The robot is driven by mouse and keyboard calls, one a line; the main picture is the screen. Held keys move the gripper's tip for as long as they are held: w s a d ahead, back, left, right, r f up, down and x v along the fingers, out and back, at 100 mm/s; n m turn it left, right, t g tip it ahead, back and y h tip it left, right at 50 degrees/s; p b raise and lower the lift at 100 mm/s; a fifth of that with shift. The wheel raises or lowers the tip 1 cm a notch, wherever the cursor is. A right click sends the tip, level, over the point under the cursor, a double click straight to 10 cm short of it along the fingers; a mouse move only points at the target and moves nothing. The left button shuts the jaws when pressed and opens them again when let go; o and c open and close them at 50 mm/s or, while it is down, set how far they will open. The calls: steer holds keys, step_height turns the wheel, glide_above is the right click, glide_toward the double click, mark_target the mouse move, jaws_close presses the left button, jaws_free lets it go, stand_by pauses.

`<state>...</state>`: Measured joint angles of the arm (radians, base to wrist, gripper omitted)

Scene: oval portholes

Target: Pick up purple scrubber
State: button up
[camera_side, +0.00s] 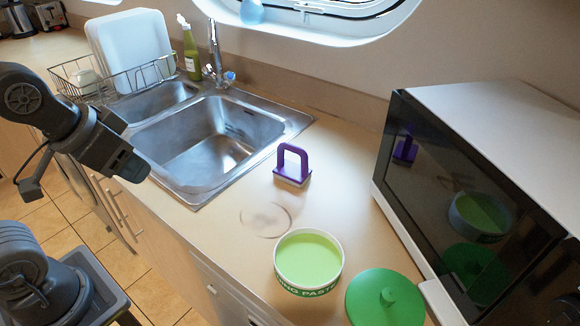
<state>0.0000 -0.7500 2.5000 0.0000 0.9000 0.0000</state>
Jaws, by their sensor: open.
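The purple scrubber (291,175) stands upright on the beige counter (345,190), just right of the sink. It has an arched purple handle over a pale base. My gripper (132,168) is at the left, at the end of my dark arm, in front of the sink's near-left corner. It is open and holds nothing that I can see. It is well to the left of the scrubber and apart from it. Its fingers are small and dark here, and their detail is hard to make out.
A tub of green paste (308,258) and a green lid (385,298) stand nearer on the counter. A faint ring stain (268,218) lies between tub and scrubber. The microwave (480,200) bounds the right. The sink (205,145), tap (215,55) and dish rack (85,80) are left.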

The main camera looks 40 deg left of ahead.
steer(key=shift+o, duration=0.6)
